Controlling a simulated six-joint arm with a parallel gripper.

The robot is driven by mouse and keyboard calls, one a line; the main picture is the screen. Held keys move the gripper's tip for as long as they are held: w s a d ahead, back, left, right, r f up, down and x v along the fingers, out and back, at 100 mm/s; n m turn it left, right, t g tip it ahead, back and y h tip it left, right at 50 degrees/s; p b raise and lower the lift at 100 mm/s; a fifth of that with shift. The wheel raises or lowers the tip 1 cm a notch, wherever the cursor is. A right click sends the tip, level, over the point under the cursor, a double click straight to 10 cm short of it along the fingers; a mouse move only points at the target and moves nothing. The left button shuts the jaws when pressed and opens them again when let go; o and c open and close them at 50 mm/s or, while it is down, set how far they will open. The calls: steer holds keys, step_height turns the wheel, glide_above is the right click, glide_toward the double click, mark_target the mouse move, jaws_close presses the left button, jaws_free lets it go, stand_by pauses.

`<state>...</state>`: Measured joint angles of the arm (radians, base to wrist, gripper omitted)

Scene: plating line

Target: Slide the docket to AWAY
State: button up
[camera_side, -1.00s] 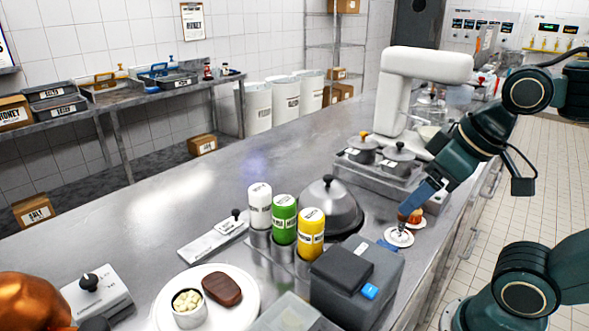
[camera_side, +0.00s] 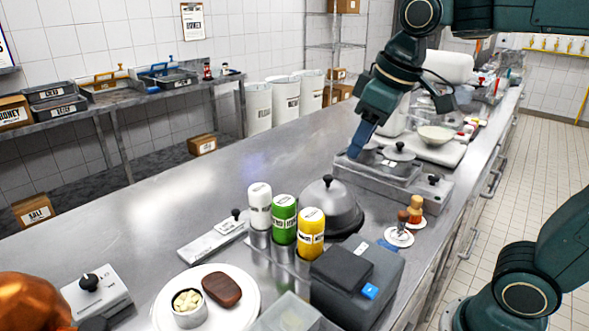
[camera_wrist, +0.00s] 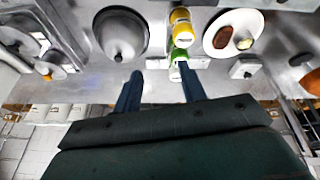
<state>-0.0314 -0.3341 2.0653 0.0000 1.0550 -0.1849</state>
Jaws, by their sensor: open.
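I take the docket to be the slider on the pale flat rail (camera_side: 213,238), left of the three bottles. Its black knob (camera_side: 236,213) stands at the rail's right end, near the white bottle (camera_side: 259,205). The lettering is too small to read, so I cannot tell which end is AWAY. My gripper (camera_side: 357,150) is by the far edge of the hob, well to the right of the rail and apart from it. In the wrist view my gripper (camera_wrist: 160,88) has its two fingers spread with nothing between them. The rail seems to show there behind the bottles.
A domed cloche (camera_side: 330,207) stands between my gripper and the rail, beside the green bottle (camera_side: 284,220) and yellow bottle (camera_side: 311,234). The hob (camera_side: 428,190) has lidded pots.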

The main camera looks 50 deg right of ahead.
steer(key=w+a+n+g, duration=0.1)
steer(key=w+n, duration=0.1)
steer(key=w, duration=0.6)
steer(key=n+g, duration=0.3)
steer(key=n, duration=0.2)
glide_above(235, 211)
step_height(235, 211, down, 11)
steer(key=shift+d+r, duration=0.1)
steer(key=shift+r, duration=0.05)
step_height(235, 211, down, 14)
steer(key=shift+r, duration=0.1)
jaws_close()
